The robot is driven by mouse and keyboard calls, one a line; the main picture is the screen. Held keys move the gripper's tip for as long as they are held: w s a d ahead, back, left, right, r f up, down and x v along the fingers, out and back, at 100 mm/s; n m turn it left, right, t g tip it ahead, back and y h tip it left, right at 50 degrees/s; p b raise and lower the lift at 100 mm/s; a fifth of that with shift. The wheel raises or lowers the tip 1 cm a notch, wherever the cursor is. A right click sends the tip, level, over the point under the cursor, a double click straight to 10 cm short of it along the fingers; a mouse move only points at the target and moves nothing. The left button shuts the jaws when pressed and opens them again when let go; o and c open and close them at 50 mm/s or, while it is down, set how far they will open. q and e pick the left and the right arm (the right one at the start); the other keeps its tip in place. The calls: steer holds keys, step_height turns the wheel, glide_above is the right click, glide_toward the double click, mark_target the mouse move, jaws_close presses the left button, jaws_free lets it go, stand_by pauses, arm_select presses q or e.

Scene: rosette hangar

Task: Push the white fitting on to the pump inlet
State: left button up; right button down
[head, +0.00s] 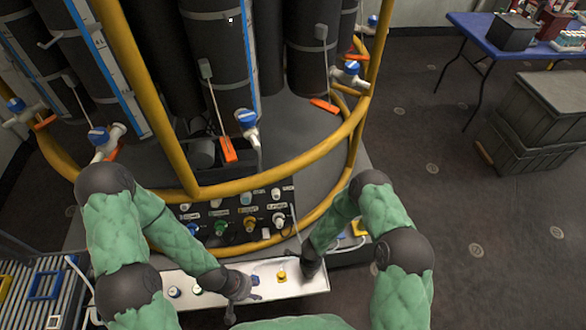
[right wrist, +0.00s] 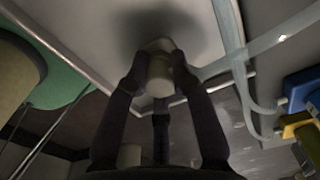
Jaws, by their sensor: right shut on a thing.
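The white fitting (right wrist: 158,68) is a pale, short cylinder between the fingertips of my right gripper (right wrist: 157,80) in the right wrist view. The gripper is shut on it. In the head view my right gripper (head: 311,268) is a dark shape over the right end of a pale tray, and the fitting is hidden there. My left gripper (head: 252,287) is over the middle of the tray, its fingers spread and empty. A panel (head: 238,212) with several coloured ports stands behind the tray. I cannot tell which port is the pump inlet.
The pale tray (head: 210,303) holds a yellow fitting (head: 281,277) and small blue and green-topped ones at left. A clear hose (right wrist: 232,60) runs close to the right of the held fitting. A yellow rail (head: 270,180) curves above the panel.

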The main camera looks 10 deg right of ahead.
steer(key=shift+r, duration=0.15)
steer(key=shift+r+p, duration=2.55)
steer(key=shift+r, duration=0.35)
steer(key=shift+w+r, duration=0.1)
steer(key=shift+w, duration=0.1)
steer(key=w+a+r+n+t, duration=0.5)
steer(key=w+r+n+t, duration=0.1)
steer(key=w+r, duration=0.25)
steer(key=w+a+r+n+t, duration=0.5)
steer(key=w+r+n+t, duration=0.15)
steer(key=r, duration=0.25)
steer(key=shift+m+g, duration=0.25)
steer(key=shift+g, duration=0.2)
steer(key=shift+x, duration=2.8)
